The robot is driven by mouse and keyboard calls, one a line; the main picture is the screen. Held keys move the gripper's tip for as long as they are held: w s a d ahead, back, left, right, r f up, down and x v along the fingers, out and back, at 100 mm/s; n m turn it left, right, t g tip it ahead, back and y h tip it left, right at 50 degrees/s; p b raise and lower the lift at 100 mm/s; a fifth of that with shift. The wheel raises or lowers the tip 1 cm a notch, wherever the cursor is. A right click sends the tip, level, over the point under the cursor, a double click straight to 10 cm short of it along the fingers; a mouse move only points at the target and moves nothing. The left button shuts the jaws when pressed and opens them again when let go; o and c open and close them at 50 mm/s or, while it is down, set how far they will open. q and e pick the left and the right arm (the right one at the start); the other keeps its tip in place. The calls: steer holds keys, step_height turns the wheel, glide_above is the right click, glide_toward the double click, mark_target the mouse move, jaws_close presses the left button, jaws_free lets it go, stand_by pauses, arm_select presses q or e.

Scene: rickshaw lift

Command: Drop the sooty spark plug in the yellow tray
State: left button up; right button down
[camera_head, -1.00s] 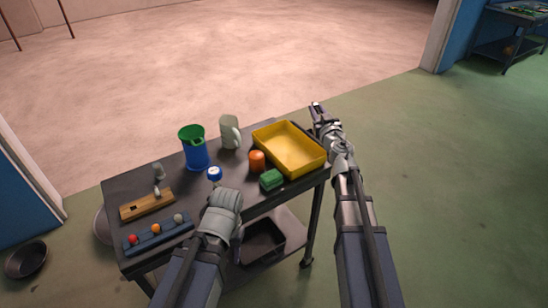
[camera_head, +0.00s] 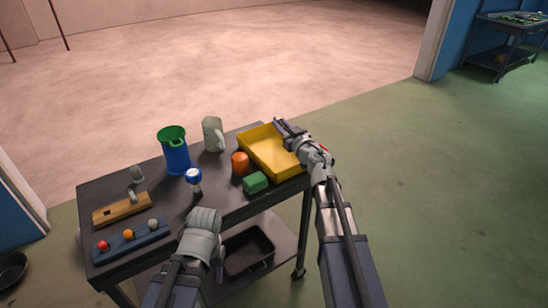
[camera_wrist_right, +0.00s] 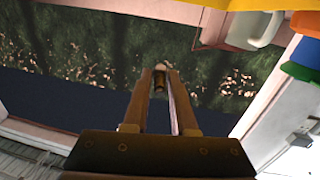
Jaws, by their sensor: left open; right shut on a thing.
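My right gripper (camera_head: 283,127) is over the far right part of the yellow tray (camera_head: 252,151) in the head view. In the right wrist view it (camera_wrist_right: 160,75) is shut on the spark plug (camera_wrist_right: 159,84), a small dark brownish piece with a pale tip. How sooty it is cannot be made out. The tray (camera_wrist_right: 262,4) shows along the top edge there. The spark plug cannot be made out in the head view. My left gripper (camera_head: 203,222) is at the table's front edge; its fingertips are mostly hidden, and no held thing shows.
An orange cylinder (camera_head: 240,163) and a green block (camera_head: 255,182) stand beside the tray's near left side. A grey-green jug (camera_head: 213,134), a blue bin (camera_head: 176,158), a blue-and-white item (camera_head: 194,177), a wooden holder (camera_head: 107,215) and a blue rack (camera_head: 117,249) occupy the table.

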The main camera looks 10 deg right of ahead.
step_height(320, 180, down, 3)
steer(key=shift+f+b, duration=0.2)
steer(key=shift+b, duration=1.05)
steer(key=c, duration=0.6)
jaws_free()
steer(key=shift+c, duration=0.2)
steer(key=v, duration=0.8)
